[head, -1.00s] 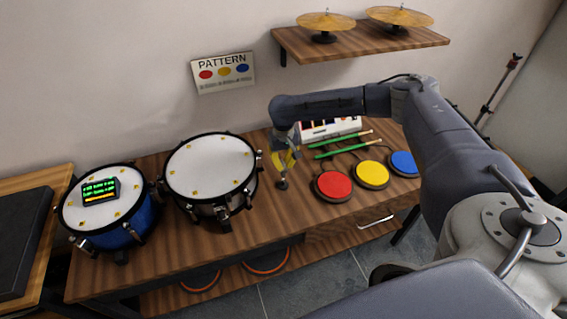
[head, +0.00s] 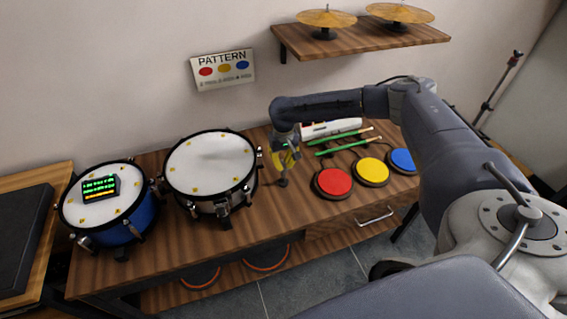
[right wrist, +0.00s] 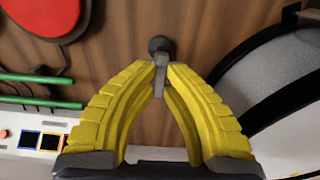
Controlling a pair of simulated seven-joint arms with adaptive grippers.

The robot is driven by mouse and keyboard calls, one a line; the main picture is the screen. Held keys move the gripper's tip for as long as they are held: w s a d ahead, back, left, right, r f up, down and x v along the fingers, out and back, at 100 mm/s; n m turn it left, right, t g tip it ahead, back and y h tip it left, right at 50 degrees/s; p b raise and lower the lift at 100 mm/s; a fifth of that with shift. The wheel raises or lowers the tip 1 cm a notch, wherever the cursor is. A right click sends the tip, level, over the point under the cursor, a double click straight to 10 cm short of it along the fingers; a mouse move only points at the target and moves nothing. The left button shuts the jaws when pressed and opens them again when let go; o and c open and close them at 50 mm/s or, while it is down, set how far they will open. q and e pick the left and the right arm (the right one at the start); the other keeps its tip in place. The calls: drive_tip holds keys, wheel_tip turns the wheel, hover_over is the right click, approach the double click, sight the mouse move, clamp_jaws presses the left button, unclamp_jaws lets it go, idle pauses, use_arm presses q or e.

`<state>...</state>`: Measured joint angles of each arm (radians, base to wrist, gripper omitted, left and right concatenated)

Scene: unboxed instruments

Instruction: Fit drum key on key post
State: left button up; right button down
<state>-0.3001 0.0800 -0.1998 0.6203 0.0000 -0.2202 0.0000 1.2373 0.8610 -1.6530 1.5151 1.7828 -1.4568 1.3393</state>
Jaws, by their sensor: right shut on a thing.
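My right gripper (head: 283,165) points down over the table between the white-topped drum and the red pad. In the right wrist view its yellow fingers (right wrist: 161,72) are shut on a small grey metal drum key (right wrist: 160,82). The key post, with its dark round base (head: 283,183), stands on the wood just below the fingertips. In the right wrist view a dark round part of it (right wrist: 159,44) shows just beyond the key. I cannot tell whether the key touches the post or sits on it. My left gripper is not in view.
A large drum (head: 211,163) and a blue drum (head: 105,205) stand to the left. Red (head: 333,182), yellow (head: 371,171) and blue (head: 403,161) pads lie to the right. Green sticks (head: 340,142) lie behind the pads. A shelf with cymbals (head: 361,38) is above.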

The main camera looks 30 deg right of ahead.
drive_tip(key=shift+f, duration=0.55)
drive_tip(key=shift+r, duration=0.15)
idle(0.7)
drive_tip(key=c, duration=1.5)
unclamp_jaws()
wheel_tip(320, 180, up, 12)
